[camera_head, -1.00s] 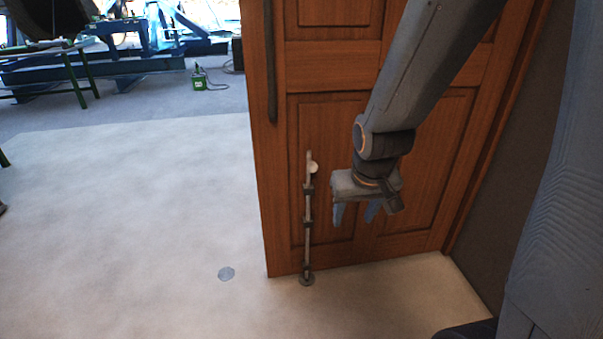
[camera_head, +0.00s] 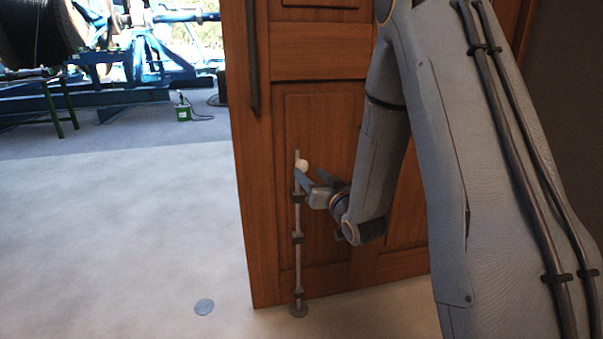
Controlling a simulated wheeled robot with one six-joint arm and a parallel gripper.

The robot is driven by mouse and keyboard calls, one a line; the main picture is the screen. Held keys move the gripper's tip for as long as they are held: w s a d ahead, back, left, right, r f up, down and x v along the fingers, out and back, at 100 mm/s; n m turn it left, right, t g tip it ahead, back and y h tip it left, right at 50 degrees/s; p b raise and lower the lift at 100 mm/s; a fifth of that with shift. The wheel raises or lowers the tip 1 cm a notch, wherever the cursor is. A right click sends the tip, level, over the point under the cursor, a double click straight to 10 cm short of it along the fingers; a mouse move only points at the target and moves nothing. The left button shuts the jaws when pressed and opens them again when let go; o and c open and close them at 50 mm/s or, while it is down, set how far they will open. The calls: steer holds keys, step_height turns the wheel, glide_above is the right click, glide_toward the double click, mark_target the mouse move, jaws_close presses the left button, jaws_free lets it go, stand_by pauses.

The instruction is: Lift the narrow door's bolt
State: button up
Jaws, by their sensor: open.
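The narrow door (camera_head: 330,115) is brown panelled wood and fills the middle of the view. Its bolt (camera_head: 298,262) is a thin upright metal rod on the door's lower left part, held by dark brackets. A pale round knob (camera_head: 302,164) sits near the rod's top. The rod's foot meets a round floor plate (camera_head: 299,310). My gripper (camera_head: 304,180) is open, with its fingers pointing left at the bolt, just below the knob. I cannot tell whether the fingers touch the rod or knob. My arm hides the door's right part.
A dark vertical handle (camera_head: 252,55) is on the door's left edge. The floor (camera_head: 110,220) on the left is clear. Blue machinery (camera_head: 100,90) and a green can (camera_head: 182,110) stand farther back.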

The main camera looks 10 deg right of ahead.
mark_target(305, 168)
steer(key=w, duration=0.3)
steer(key=w+a, duration=0.1)
steer(key=w, duration=0.3)
steer(key=shift+a+b, duration=0.2)
steer(key=shift+b, duration=0.2)
jaws_close()
steer(key=shift+r, duration=0.15)
